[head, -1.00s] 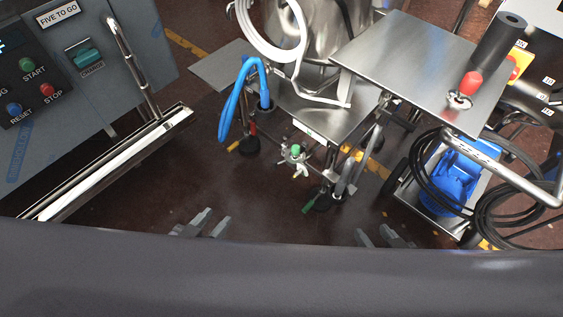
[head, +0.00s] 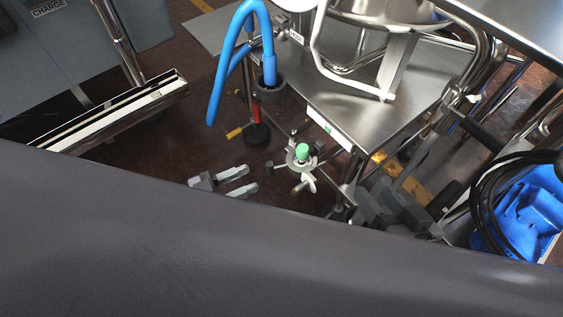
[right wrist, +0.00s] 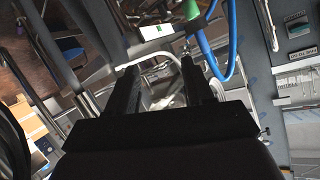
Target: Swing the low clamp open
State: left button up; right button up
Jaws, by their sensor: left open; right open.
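What looks like the low clamp (head: 303,180) is a pale metal fitting with a wing-like handle, on a low pipe end below a green cap (head: 302,151). It looks closed around the fitting, but it is small and I cannot be sure. My left gripper (head: 252,179) is open and empty, just left of the clamp and apart from it, its fingers pointing toward it. My right gripper (head: 388,200) is to the right of the clamp beside the frame legs. In the right wrist view its two dark fingers (right wrist: 160,85) are spread with nothing gripped between them.
A blue hose (head: 221,80) hangs left of the steel table (head: 360,105). A red-and-black foot (head: 257,132) stands behind my left gripper. A cart with a blue bin (head: 525,210) and black cable is at right. A steel trough (head: 120,112) is at left.

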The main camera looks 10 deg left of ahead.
aim_at(270, 168)
pick_arm(q)
jog(key=x, duration=0.2)
jog(key=b+x, duration=0.1)
jog(key=x, duration=0.2)
jog(key=b+x, duration=0.1)
jog(key=x, duration=0.1)
jog(key=shift+w+f, duration=0.35)
grip_shut()
